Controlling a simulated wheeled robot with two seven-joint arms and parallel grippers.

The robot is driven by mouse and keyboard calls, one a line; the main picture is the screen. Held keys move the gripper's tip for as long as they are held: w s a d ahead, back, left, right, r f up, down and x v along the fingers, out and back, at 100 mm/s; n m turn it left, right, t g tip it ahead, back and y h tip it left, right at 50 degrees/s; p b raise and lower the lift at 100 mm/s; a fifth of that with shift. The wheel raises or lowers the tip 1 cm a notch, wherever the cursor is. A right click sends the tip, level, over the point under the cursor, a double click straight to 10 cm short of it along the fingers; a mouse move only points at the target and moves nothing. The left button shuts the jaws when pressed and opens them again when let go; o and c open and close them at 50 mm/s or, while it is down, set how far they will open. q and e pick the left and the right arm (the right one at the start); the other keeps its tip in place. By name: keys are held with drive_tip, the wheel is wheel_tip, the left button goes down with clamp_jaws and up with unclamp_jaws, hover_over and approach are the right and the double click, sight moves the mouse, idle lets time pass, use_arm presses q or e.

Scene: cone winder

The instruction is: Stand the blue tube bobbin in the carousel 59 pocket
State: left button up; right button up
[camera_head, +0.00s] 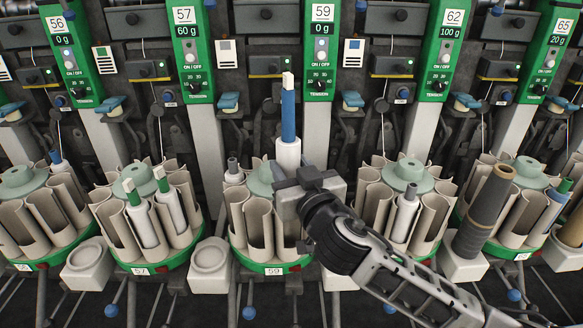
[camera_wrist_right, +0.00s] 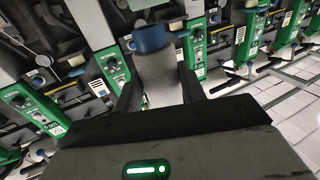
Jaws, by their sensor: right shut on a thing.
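The blue tube bobbin (camera_head: 288,118) has a blue tube with a pale tip and a white wound body. It is upright above the back of carousel 59 (camera_head: 274,268). My right gripper (camera_head: 291,176) is shut on its white lower part. The gripper hides the bobbin's bottom end, so I cannot tell how far it stands above or inside a pocket. In the right wrist view the bobbin (camera_wrist_right: 158,82) sits between the two dark fingers (camera_wrist_right: 160,98). Carousel 59 has beige open pockets around a pale green hub. My left gripper is not in view.
Carousel 57 (camera_head: 152,268) on the left holds white bobbins with green tips. The carousel on the right (camera_head: 404,173) holds a white bobbin. A brown cone (camera_head: 486,210) stands further right. Green unit panels (camera_head: 321,50) and thread guides stand close behind. An empty beige holder (camera_head: 209,258) sits left of carousel 59.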

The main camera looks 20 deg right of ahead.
drive_tip(key=shift+f+b, duration=1.5)
drive_tip(key=shift+f, duration=0.15)
drive_tip(key=shift+f+b, duration=0.6)
wheel_tip(320, 180, down, 3)
drive_tip(key=b, duration=0.3)
drive_tip(key=shift+f, duration=0.15)
drive_tip(key=o, duration=1.1)
